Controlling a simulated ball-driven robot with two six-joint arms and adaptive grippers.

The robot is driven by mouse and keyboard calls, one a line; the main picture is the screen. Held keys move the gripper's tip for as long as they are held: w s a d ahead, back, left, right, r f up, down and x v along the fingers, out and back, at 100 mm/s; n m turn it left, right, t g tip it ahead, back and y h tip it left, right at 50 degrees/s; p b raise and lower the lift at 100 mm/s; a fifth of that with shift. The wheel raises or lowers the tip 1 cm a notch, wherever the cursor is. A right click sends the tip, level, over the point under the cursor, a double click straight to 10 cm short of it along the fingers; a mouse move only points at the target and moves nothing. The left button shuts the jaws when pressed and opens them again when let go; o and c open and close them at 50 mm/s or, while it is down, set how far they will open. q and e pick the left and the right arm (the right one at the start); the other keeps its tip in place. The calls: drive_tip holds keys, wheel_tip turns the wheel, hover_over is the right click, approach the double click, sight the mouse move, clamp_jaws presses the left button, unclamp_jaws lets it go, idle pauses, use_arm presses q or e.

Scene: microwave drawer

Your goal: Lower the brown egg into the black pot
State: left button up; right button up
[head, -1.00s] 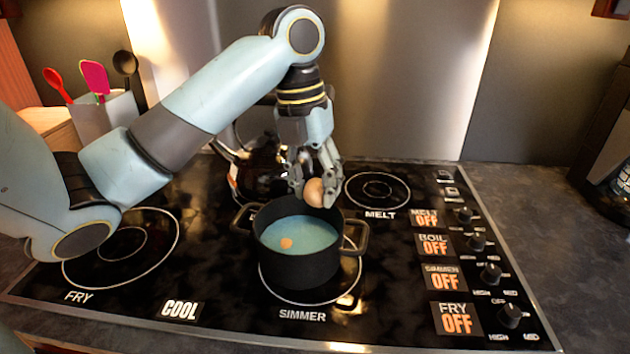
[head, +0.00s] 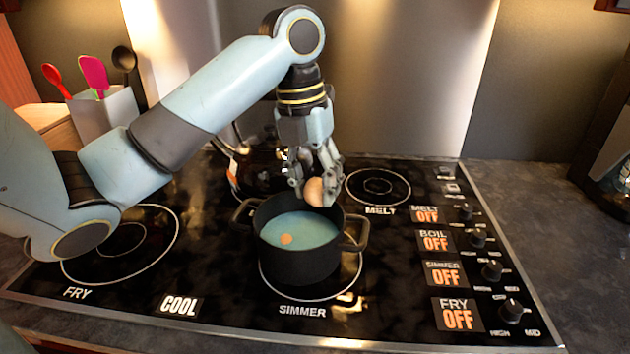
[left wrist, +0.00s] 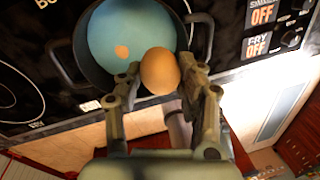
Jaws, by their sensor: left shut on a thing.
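My left gripper (head: 314,186) is shut on the brown egg (head: 314,192) and holds it above the back right rim of the black pot (head: 297,264). In the left wrist view the egg (left wrist: 160,71) sits between the two fingers (left wrist: 160,82), over the pot's edge. The pot stands on the simmer burner and holds blue liquid (head: 310,226). A small orange-brown spot (head: 286,239) shows in the liquid; I cannot tell whether it is an object or a reflection. My right gripper is not in view.
A dark kettle (head: 256,168) stands behind the pot. Utensils stand in a grey holder (head: 104,115) at the back left. Knobs and "OFF" displays (head: 452,275) line the cooktop's right side. The fry burner (head: 122,245) and melt burner (head: 377,187) are clear.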

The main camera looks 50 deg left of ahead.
sight(315, 200)
use_arm(q)
drive_tip(key=shift+f+b, duration=0.9)
drive_tip(key=shift+f, duration=0.7)
drive_tip(key=shift+f+b, duration=1.3)
drive_tip(key=shift+f, duration=0.65)
drive_tip(key=o, duration=0.8)
